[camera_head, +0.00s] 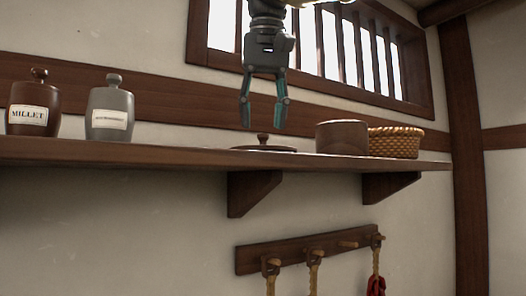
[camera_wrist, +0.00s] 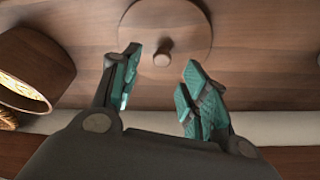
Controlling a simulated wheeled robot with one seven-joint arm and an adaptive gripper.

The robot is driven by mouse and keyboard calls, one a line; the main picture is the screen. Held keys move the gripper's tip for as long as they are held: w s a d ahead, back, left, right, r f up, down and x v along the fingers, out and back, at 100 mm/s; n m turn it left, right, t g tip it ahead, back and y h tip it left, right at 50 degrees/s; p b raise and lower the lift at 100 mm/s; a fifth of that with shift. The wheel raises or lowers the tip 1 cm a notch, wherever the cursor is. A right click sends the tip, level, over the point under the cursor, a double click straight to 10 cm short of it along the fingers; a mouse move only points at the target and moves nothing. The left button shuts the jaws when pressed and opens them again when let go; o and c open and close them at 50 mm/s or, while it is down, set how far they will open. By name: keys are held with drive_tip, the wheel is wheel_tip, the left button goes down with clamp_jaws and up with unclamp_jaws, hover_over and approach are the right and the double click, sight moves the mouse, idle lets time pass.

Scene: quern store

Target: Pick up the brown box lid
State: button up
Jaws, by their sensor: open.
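The brown box lid (camera_head: 264,147) lies flat on the wall shelf, with a small round knob on top. In the wrist view the lid (camera_wrist: 190,25) is a round wooden disc at the top, with its knob (camera_wrist: 163,56) beyond and between the fingertips. My gripper (camera_head: 263,113) is open and empty, pointing down above the lid in the head view. In the wrist view its teal fingers (camera_wrist: 158,72) stand apart, with nothing between them touching the pads. A round brown box (camera_head: 342,138) stands on the shelf just right of the lid.
The shelf (camera_head: 160,155) also bears a woven basket (camera_head: 394,143) at right, and a brown jar labelled MILLET (camera_head: 32,105) and a grey jar (camera_head: 110,108) at left. The shelf is clear between the grey jar and the lid. A barred window (camera_head: 330,45) is behind my gripper.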

sight(262, 138)
drive_tip(key=shift+s+d+f+p, duration=0.15)
drive_tip(key=shift+s+f+p, duration=0.05)
drive_tip(key=shift+s, duration=0.35)
drive_tip(key=shift+s+d+f+p, duration=0.1)
drive_tip(key=shift+s+f+p, duration=0.1)
drive_tip(key=shift+s, duration=0.35)
drive_tip(key=w, duration=0.1)
drive_tip(key=w+f, duration=0.2)
drive_tip(key=shift+a+f, duration=0.25)
drive_tip(key=shift+s+d+r, duration=0.1)
drive_tip(key=shift+s+r, duration=0.15)
drive_tip(key=shift+s, duration=0.5)
drive_tip(key=shift+c, duration=0.6)
drive_tip(key=shift+s, duration=0.1)
drive_tip(key=c, duration=0.4)
drive_tip(key=shift+w+f, duration=0.1)
drive_tip(key=shift+w, duration=0.25)
clamp_jaws()
